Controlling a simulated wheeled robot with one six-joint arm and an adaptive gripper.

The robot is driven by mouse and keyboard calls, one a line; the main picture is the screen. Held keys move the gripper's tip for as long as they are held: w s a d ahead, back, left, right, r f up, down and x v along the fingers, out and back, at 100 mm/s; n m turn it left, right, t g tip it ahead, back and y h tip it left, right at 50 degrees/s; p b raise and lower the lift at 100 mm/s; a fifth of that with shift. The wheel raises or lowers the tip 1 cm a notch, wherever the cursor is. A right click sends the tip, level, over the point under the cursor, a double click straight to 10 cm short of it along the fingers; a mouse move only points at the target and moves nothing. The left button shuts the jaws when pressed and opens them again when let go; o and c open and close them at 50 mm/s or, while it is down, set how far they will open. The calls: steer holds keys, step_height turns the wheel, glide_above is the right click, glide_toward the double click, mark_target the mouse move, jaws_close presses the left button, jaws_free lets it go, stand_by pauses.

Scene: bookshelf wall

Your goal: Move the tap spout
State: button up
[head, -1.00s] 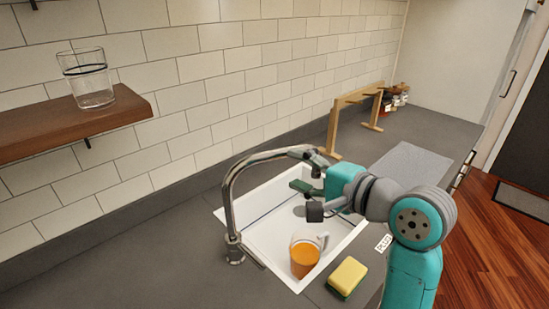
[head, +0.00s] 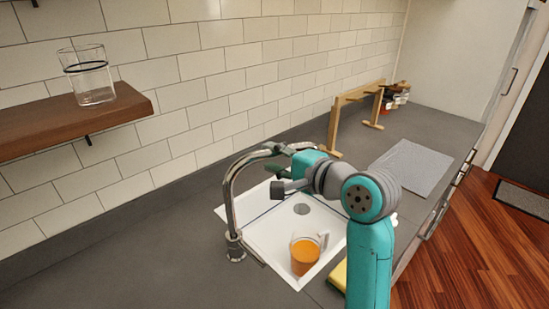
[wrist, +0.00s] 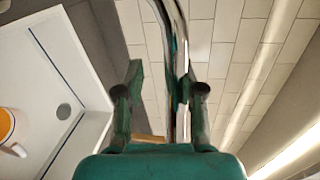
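The tap spout (head: 229,190) is a curved chrome pipe rising from its base on the counter, left of the white sink (head: 272,232). My gripper (wrist: 160,88) is at the spout's upper end. In the wrist view the spout (wrist: 180,40) runs between my two green fingers, closer to the right finger, with a gap on the left. The fingers stand apart; contact with the right one cannot be told.
A cup of orange liquid (head: 305,255) stands in the sink. A yellow sponge (head: 338,275) is partly behind my arm. A glass (head: 88,78) stands on a wooden shelf (head: 70,122). A wooden rack (head: 338,125) and a grey mat (head: 412,168) are farther back.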

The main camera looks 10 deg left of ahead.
jaws_close()
steer(key=shift+w+a+n+g+y, duration=0.45)
steer(key=shift+w+n+g, duration=0.1)
steer(key=shift+n+g, duration=0.35)
steer(key=shift+w+a+n+g+y, duration=0.5)
steer(key=shift+n+g, duration=0.2)
steer(key=shift+g, duration=0.25)
steer(key=shift+w+a+n+g+y, duration=0.45)
steer(key=shift+w+n+g, duration=0.15)
steer(key=shift+n+g, duration=0.3)
steer(key=o, duration=0.6)
jaws_free()
steer(key=shift+o, duration=0.2)
steer(key=shift+d, duration=0.1)
steer(key=v, duration=1.2)
